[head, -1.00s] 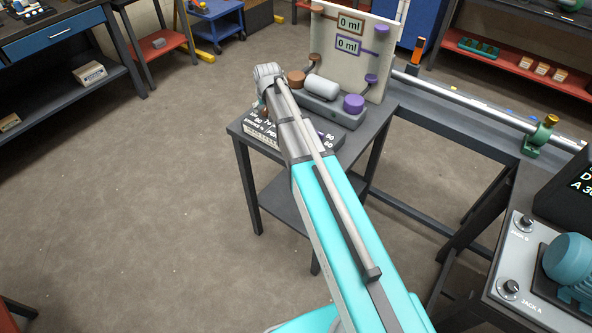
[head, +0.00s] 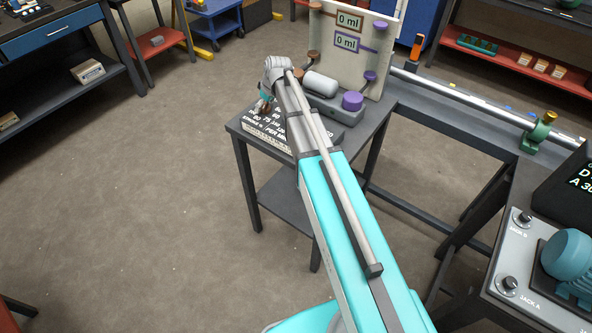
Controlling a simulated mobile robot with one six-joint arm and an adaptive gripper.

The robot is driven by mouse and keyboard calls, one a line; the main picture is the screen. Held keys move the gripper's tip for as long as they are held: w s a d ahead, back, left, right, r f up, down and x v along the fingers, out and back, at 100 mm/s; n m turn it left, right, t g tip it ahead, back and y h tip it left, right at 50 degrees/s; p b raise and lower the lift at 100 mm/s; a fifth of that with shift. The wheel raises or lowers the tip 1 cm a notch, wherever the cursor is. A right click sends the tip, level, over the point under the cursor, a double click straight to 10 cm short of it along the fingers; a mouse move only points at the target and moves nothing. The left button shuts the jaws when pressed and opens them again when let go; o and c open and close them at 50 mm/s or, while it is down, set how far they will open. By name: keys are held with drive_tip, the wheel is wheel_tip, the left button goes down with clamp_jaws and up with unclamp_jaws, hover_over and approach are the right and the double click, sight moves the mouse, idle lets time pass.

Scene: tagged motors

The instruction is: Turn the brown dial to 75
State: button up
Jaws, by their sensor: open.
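My gripper (head: 265,107) is open and points down over the low box with white printed numbers (head: 257,139) at the front of the small dark table. The numbers, one of which looks like 75, show around it. Behind stands a white board with a brown-framed display (head: 349,22) and a purple-framed display (head: 346,41), both reading 0 ml. A purple cylinder (head: 352,101) stands on the grey pump base; the matching brown one is mostly hidden behind my wrist.
A grey-white cylinder (head: 321,84) lies on the pump base close to the right of my wrist. A long metal pipe (head: 470,102) runs off to the right. The floor left of the table is clear.

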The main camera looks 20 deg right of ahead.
drive_tip(key=n+g+y, duration=0.1)
drive_tip(key=n, duration=0.3)
drive_tip(key=shift+w, duration=0.1)
drive_tip(key=p+v, duration=1.3)
drive_tip(key=v, duration=0.1)
drive_tip(key=s+a+f+m+b, duration=0.1)
drive_tip(key=s+f+b, duration=0.1)
drive_tip(key=s, duration=0.2)
drive_tip(key=s+f+m+g+h+b, duration=0.1)
drive_tip(key=s+f+m+b, duration=0.1)
drive_tip(key=s, duration=0.1)
drive_tip(key=s+a+f+m+b, duration=0.1)
drive_tip(key=s+f+b, duration=0.1)
drive_tip(key=s+f, duration=0.1)
drive_tip(key=shift+s+a+f+m+g, duration=0.1)
drive_tip(key=shift+s+a+m+g, duration=0.1)
drive_tip(key=shift+s, duration=0.25)
drive_tip(key=shift+s+a+m+g, duration=0.1)
drive_tip(key=shift+s+g, duration=0.1)
drive_tip(key=shift+s, duration=0.2)
drive_tip(key=s+f+m+h+b, duration=0.1)
drive_tip(key=s+f+m+b, duration=0.2)
drive_tip(key=s, duration=0.4)
drive_tip(key=s+f+m+g+h+b, duration=0.1)
drive_tip(key=s+f+m+b, duration=0.2)
drive_tip(key=s, duration=0.5)
drive_tip(key=shift+f+b, duration=0.5)
drive_tip(key=shift+f, duration=0.05)
drive_tip(key=shift+c, duration=0.3)
